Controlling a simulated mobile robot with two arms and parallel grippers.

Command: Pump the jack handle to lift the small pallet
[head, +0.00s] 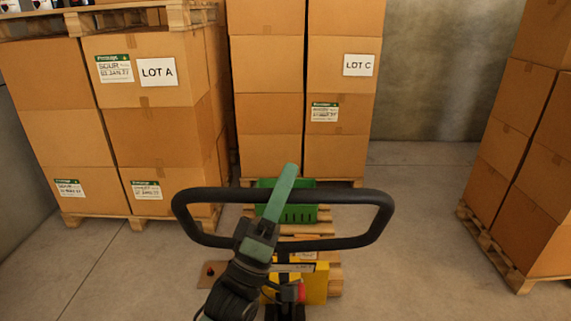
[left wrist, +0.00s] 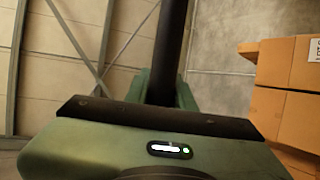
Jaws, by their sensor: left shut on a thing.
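The jack handle is a black loop (head: 345,197) standing over a yellow jack body (head: 316,283) with a red part. My left gripper (head: 278,205) is shut on the far bar of the jack handle, near the middle of the loop. In the left wrist view, a black bar of the handle (left wrist: 166,45) runs up between the green fingers (left wrist: 160,88). The small pallet (head: 308,229) shows partly behind the loop, with a green crate (head: 299,213) on it. The handle and my arm hide much of the pallet and jack. My right gripper is not in view.
Stacked boxes marked LOT A (head: 155,125) stand on a pallet at left, and LOT C boxes (head: 340,110) stand behind the crate. More boxes (head: 520,150) stand on a pallet (head: 495,250) at right. The grey floor (head: 420,240) between jack and right stack is clear.

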